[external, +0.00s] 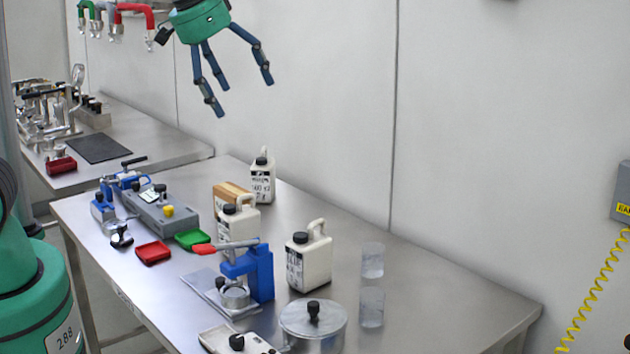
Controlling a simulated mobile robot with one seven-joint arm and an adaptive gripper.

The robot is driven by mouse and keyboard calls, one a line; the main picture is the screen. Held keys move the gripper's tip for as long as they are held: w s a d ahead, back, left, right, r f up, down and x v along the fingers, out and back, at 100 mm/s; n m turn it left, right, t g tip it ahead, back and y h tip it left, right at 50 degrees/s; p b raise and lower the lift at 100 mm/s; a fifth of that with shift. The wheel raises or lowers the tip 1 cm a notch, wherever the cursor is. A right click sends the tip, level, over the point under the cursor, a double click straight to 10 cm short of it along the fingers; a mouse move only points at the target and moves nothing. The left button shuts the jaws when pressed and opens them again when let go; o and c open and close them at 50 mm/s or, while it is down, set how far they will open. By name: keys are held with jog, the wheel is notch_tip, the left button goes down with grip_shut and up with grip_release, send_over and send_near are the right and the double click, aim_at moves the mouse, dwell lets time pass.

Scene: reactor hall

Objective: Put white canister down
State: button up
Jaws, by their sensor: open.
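Three white canisters with black caps and printed labels stand upright on the steel table. One canister (263,178) is at the back near the wall. A second canister (238,220) stands in the middle, partly hidden by the blue press. A third canister (309,257) stands to the right of the press. I cannot tell which one the task means. My gripper (231,98) is high above the back of the table, fingers spread and pointing down. It is open and empty, apart from every canister.
A blue press (260,272) with a red handle, a lidded metal pot (314,325) and two clear beakers (371,306) crowd the front. Red (153,253) and green (192,239) trays lie left. The table's right end (470,310) is clear.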

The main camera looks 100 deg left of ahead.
jog(key=s+d+m+t+h, duration=0.1)
jog(key=s+d+m, duration=0.6)
jog(key=s+d, duration=1)
jog(key=d+h, duration=0.1)
jog(key=d, duration=0.3)
jog(key=shift+s+f+t+h, duration=0.15)
jog(key=shift+f+t+h, duration=0.15)
jog(key=shift+f+h, duration=0.1)
notch_tip(320, 180, down, 6)
jog(key=b, duration=0.6)
jog(key=shift+o, duration=0.6)
jog(key=shift+f, duration=0.1)
